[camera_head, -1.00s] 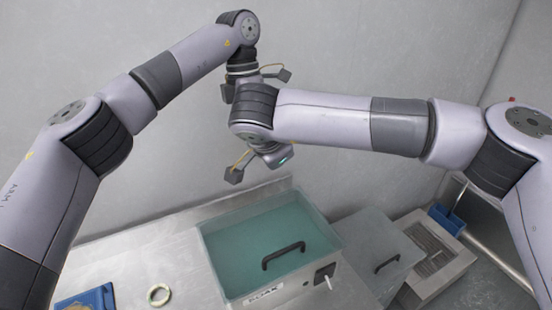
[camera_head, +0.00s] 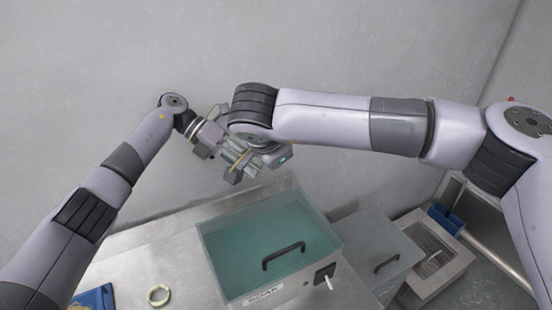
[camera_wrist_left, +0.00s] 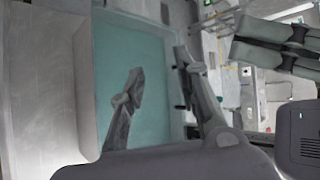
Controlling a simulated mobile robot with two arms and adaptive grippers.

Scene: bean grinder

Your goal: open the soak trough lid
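The soak trough (camera_head: 265,296) is a metal box with a "SOAK" label on its front. Its teal see-through lid (camera_head: 235,240) lies shut on top, with a black bar handle (camera_head: 284,256) near the front edge. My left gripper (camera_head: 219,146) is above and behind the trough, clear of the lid. In the left wrist view its two fingers (camera_wrist_left: 160,65) are spread and empty, with the teal lid (camera_wrist_left: 112,55) below. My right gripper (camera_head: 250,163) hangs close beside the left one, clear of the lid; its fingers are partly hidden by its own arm.
A grey lidded bin (camera_head: 367,250) with a black handle stands right of the trough. Beyond it are a metal basin (camera_head: 437,254) and a blue item (camera_head: 446,217). A pale ring (camera_head: 159,295) and a blue tray (camera_head: 94,298) lie on the counter at left. My arms are close together.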

